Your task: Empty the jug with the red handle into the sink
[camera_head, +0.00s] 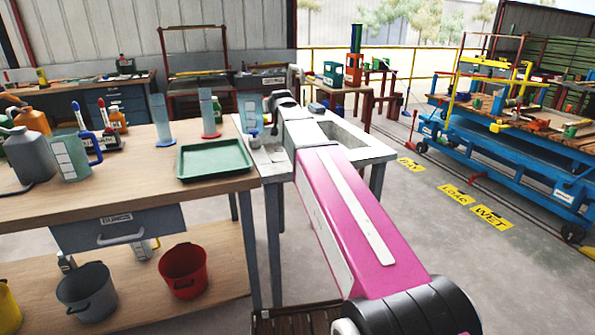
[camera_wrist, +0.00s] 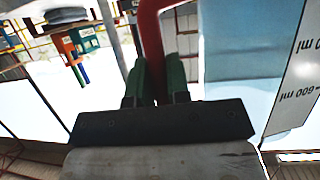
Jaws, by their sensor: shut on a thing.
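In the wrist view my gripper (camera_wrist: 157,80) has its green-padded fingers shut around the red handle (camera_wrist: 150,30) of a jug. The jug's pale blue, see-through body (camera_wrist: 250,40) is beside the fingers on the right. Its white scale label (camera_wrist: 300,70) reads upside down in this view. Part of the jug is outside the picture. My fingers and the red handle are hidden there. I cannot tell how much liquid the jug holds.
A jug with a blue handle (camera_head: 70,158), a grey jug (camera_head: 30,155) and a green tray (camera_head: 215,158) stand on the wooden bench left of the sink. Measuring cylinders (camera_head: 161,120) stand behind the tray.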

